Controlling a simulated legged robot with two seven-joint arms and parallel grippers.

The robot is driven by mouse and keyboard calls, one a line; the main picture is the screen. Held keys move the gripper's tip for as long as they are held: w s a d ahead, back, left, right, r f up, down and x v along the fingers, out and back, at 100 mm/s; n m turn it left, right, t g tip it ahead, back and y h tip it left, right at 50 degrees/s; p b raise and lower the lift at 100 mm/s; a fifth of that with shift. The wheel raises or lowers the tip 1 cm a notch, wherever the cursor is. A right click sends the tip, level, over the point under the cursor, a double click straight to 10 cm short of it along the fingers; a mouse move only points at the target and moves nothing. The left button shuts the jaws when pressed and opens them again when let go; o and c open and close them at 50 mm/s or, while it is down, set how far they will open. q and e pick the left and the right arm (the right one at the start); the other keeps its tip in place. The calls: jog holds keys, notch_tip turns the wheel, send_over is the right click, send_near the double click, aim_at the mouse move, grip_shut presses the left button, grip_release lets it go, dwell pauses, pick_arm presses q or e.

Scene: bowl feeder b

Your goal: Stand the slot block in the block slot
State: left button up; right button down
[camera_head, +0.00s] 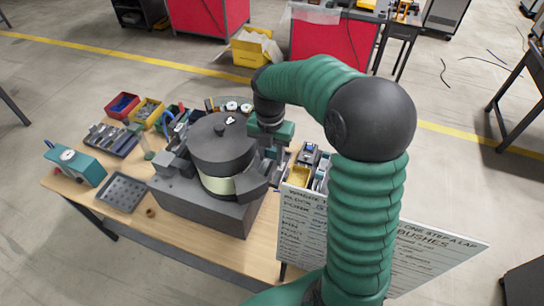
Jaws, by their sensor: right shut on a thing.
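My right gripper (270,152) points down just right of the grey bowl feeder (222,150), its jaws partly hidden by the feeder and parts beside it. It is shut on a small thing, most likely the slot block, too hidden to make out. The block slot cannot be told apart among the small parts and trays around the gripper. I cannot see whether the held thing touches anything. My left gripper is not in view.
The feeder stands on a dark grey base (205,205) on a wooden table (255,245). Left are a grey tray (123,193), a teal box (77,166), and red (122,105) and yellow (147,112) bins. A lettered white board (300,225) stands at the right edge.

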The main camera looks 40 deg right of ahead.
jog(key=shift+s+d+f, duration=0.15)
jog(key=shift+d+f, duration=0.05)
jog(key=shift+f, duration=0.3)
jog(key=shift+s+d+f, duration=0.15)
jog(key=shift+d+f, duration=0.05)
jog(key=shift+f, duration=0.25)
jog(key=shift+s+d+f, duration=0.1)
jog(key=shift+s+d, duration=0.05)
jog(key=shift+d, duration=0.2)
jog(key=c, duration=1.3)
grip_release()
jog(key=shift+d+f, duration=0.15)
jog(key=shift+d, duration=0.15)
jog(key=shift+o, duration=1.3)
jog(key=shift+w+d+f+y, duration=0.1)
jog(key=shift+w+d+y, duration=0.1)
jog(key=shift+w+y, duration=0.1)
jog(key=shift+o, duration=0.6)
jog(key=shift+w, duration=0.2)
jog(key=shift+a, duration=0.15)
jog(key=shift+s+a+r, duration=0.15)
jog(key=shift+a+r, duration=0.15)
jog(key=shift+a, duration=0.15)
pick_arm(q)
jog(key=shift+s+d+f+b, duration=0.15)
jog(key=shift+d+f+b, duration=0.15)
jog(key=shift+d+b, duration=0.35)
pick_arm(e)
notch_tip(320, 180, up, 12)
